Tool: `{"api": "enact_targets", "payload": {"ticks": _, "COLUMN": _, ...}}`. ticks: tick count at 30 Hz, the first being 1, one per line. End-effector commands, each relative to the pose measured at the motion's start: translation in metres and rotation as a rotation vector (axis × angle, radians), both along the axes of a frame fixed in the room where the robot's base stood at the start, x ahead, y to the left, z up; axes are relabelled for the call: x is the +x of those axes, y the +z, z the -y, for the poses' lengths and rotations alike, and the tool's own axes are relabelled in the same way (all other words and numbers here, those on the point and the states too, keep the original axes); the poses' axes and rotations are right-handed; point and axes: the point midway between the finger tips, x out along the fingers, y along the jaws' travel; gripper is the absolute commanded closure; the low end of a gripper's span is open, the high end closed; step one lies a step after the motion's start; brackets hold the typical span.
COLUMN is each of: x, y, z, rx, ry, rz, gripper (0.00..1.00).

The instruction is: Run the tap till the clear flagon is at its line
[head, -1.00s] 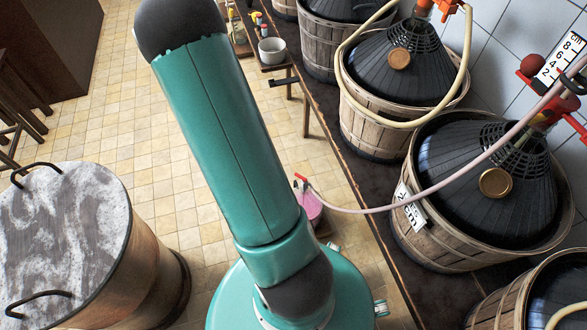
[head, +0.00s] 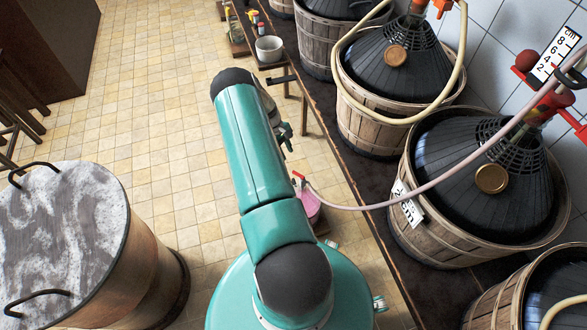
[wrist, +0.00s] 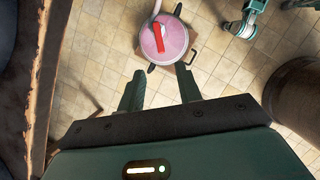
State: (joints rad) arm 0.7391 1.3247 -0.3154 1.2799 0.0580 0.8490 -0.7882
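A flagon with pink liquid (head: 311,205) stands low on the floor side of the bench, partly hidden behind my arm. In the wrist view it shows from above as a round pink vessel (wrist: 176,47). A small red tap (head: 299,177) at the end of a pale hose (head: 370,208) is over it, and shows red across the pink in the wrist view (wrist: 158,31). Its line and liquid level cannot be made out. My gripper (wrist: 160,85) is open and empty, its fingers apart with the flagon beyond them. In the head view it is small beside my arm (head: 285,135).
Black-covered demijohns in wooden baskets (head: 425,236) line the dark bench (head: 375,180) on the right. A large barrel (head: 150,265) stands at the left. A white bowl (head: 269,49) sits farther back. The tiled floor between is open.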

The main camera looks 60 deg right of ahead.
Motion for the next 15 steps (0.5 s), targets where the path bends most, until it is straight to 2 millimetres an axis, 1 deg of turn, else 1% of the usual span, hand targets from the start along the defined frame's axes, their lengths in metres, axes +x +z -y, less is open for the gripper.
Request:
{"api": "enact_targets", "payload": {"ticks": 1, "x": -0.005, "y": -0.011, "z": -0.001, "rx": 0.001, "ry": 0.0, "rz": -0.002, "gripper": 0.65}}
{"api": "enact_targets", "payload": {"ticks": 9, "x": -0.025, "y": -0.06, "z": -0.003, "rx": 0.001, "ry": -0.001, "rz": -0.001, "gripper": 0.65}}
{"api": "enact_targets", "payload": {"ticks": 12, "x": -0.032, "y": -0.075, "z": -0.004, "rx": 0.001, "ry": -0.001, "rz": -0.002, "gripper": 0.65}}
{"api": "enact_targets", "payload": {"ticks": 15, "x": -0.035, "y": -0.086, "z": -0.004, "rx": 0.0, "ry": -0.001, "rz": 0.0, "gripper": 0.65}}
